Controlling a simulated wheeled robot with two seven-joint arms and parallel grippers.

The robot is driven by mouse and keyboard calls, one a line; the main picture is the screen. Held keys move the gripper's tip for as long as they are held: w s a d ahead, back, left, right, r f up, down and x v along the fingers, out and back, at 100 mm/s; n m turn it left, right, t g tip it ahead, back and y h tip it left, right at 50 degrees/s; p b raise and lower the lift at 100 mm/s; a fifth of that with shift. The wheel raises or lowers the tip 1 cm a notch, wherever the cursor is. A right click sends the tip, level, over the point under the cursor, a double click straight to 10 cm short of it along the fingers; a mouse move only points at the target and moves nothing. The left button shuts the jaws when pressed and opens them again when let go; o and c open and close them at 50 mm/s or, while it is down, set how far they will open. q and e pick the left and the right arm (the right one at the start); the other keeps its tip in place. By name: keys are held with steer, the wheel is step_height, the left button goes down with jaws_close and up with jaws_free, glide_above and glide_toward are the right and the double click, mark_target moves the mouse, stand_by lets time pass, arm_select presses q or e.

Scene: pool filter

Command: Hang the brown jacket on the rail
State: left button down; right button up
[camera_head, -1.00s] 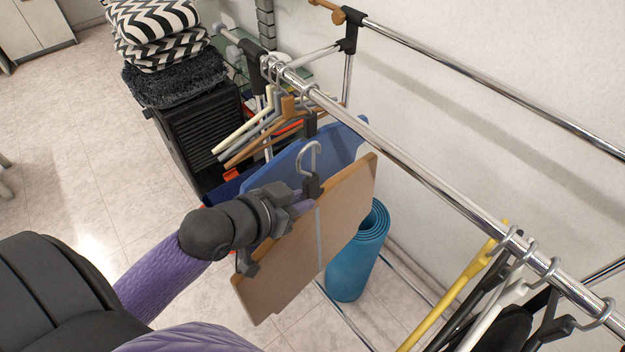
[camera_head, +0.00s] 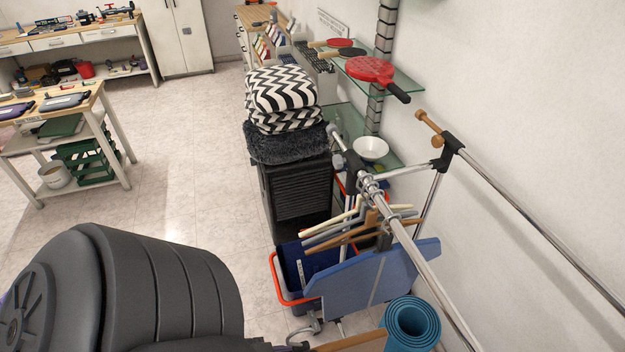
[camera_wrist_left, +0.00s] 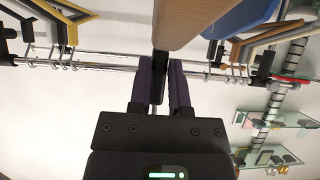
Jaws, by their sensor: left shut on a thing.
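The brown jacket (camera_head: 352,342), a flat tan panel, shows only as a strip at the bottom edge of the head view. In the left wrist view its tan edge (camera_wrist_left: 186,22) rises above my left gripper (camera_wrist_left: 160,75). That gripper is shut on the jacket's dark hanger part between its purple fingers. The jacket's hook is hidden, so I cannot tell whether it touches the rail. The chrome rail (camera_head: 421,268) runs from the middle toward the bottom right, and it crosses behind the gripper in the left wrist view (camera_wrist_left: 118,66). My right gripper is not in view.
A blue jacket (camera_head: 358,286) and several empty hangers (camera_head: 340,228) hang at the rail's far end. A rolled blue mat (camera_head: 412,325) stands below. A second rail (camera_head: 540,210) runs along the wall. A black cabinet (camera_head: 295,195) with cushions stands beyond the rack.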

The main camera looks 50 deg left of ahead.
mark_target(340, 348)
arm_select(q)
steer(key=shift+s+d+r, duration=0.1)
steer(key=shift+s+r, duration=0.1)
steer(key=shift+s, duration=0.45)
steer(key=w+d, duration=0.1)
steer(key=w, duration=0.2)
steer(key=w+d+b, duration=0.1)
steer(key=w, duration=0.3)
steer(key=w+d, duration=0.2)
steer(key=w, duration=0.2)
steer(key=shift+b, duration=0.4)
steer(key=w+d+b, duration=0.4)
steer(key=w+d, duration=0.1)
steer(key=w, duration=0.8)
steer(key=shift+w+b, duration=0.2)
steer(key=shift+b, duration=0.1)
steer(key=shift+a, duration=0.1)
steer(key=shift+s+r+p, duration=0.1)
steer(key=shift+s+p, duration=0.05)
steer(key=shift+p, duration=0.25)
